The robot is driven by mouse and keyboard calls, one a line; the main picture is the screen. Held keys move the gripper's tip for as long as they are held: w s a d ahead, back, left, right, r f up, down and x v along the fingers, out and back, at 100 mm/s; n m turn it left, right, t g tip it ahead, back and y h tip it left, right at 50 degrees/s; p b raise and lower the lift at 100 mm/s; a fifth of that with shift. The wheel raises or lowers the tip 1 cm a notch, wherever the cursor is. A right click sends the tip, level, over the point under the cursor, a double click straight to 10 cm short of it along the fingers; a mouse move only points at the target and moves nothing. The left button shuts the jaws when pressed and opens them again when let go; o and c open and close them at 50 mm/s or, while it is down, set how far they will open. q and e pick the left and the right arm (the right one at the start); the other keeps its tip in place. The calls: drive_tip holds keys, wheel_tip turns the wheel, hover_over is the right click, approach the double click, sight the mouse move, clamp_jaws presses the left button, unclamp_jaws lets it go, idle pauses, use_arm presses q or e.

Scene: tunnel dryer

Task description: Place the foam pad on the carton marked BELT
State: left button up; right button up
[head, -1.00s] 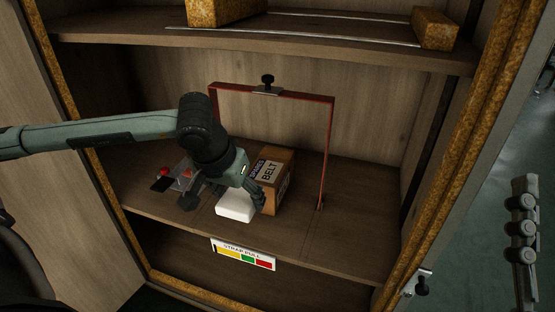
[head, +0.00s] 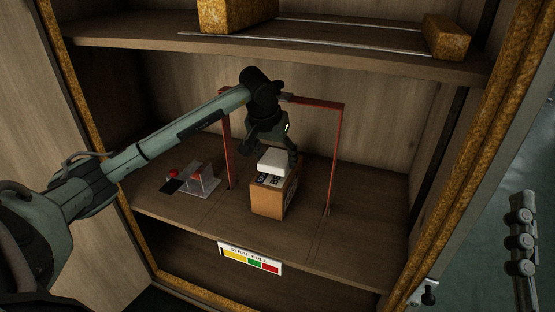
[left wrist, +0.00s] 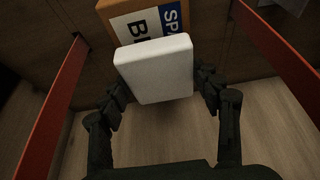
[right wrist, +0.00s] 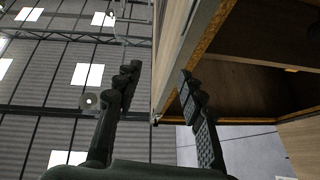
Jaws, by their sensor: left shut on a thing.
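The white foam pad (head: 272,162) is held by my left gripper (head: 275,150) over the back part of the carton marked BELT (head: 268,201). In the left wrist view the pad (left wrist: 155,72) sits between the two fingers, which are shut on its sides. The carton's label (left wrist: 150,25) shows partly beyond the pad. I cannot tell whether the pad touches the carton top. The carton stands upright on the shelf. My right gripper (right wrist: 158,85) is open and empty, away from the shelf, beside the cabinet edge.
A red frame (head: 335,150) stands around the carton, with posts on both sides and a top bar. A small metal fixture with a red knob (head: 196,180) stands left on the shelf (head: 365,235). An upper shelf (head: 330,50) overhangs. The shelf right of the frame is clear.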

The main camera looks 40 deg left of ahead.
use_arm(q)
drive_tip(key=shift+w+f, duration=0.35)
drive_tip(key=shift+w, duration=0.25)
drive_tip(key=shift+s+a+f, duration=0.1)
drive_tip(key=shift+f, duration=0.3)
drive_tip(key=shift+f+b, duration=0.2)
drive_tip(key=shift+b, duration=0.1)
drive_tip(key=o, duration=0.8)
drive_tip(key=shift+r, duration=0.1)
